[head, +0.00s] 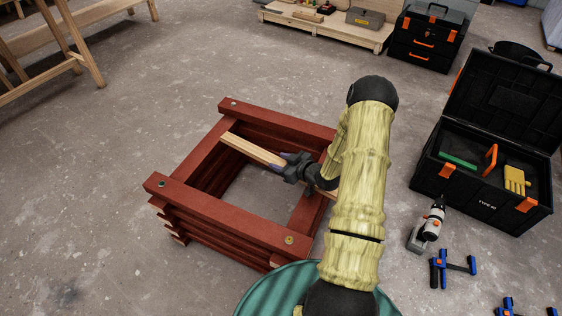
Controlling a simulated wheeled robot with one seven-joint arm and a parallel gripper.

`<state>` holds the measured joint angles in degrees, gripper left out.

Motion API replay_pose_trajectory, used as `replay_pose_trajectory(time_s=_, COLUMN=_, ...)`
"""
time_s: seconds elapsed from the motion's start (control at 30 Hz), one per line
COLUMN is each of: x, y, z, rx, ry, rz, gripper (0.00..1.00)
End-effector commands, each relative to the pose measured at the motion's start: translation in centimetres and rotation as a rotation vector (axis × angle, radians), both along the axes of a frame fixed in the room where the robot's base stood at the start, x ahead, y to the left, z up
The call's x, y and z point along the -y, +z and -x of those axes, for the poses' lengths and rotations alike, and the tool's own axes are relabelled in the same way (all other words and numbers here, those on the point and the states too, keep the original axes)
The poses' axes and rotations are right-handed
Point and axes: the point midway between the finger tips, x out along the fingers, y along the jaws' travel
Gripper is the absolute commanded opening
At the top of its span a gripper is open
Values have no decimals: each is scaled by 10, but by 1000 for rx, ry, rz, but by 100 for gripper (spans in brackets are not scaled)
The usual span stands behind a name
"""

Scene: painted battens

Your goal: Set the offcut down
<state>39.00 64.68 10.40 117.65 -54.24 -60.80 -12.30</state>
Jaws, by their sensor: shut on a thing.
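A pale wooden offcut (250,149) is held by my gripper (284,166). The gripper is shut on it near the middle of its length. The offcut slants from upper left to lower right over the opening of a square stack of red-painted battens (215,209). Its left end overlaps the left red batten in the picture. I cannot tell whether it touches the stack or hangs above it. My arm hides part of the stack's right side, and the gripper hides part of the offcut.
An open black toolbox (480,195) stands at the right. A drill (428,226) and blue clamps (453,265) lie on the floor below it. A black tool case (427,40) and a low wooden platform (345,32) are at the back. The concrete floor left of the stack is clear.

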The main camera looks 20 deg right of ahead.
Motion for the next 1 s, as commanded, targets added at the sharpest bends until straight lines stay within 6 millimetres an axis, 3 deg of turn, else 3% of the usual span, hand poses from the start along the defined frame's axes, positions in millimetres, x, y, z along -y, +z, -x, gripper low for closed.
replay_pose_trajectory(time_s=0.97, x=0, y=-11, z=0, rx=1, ry=0, rz=0, gripper=5)
replay_pose_trajectory(time_s=1.0, x=0, y=-11, z=0, rx=1, ry=0, rz=0, gripper=49)
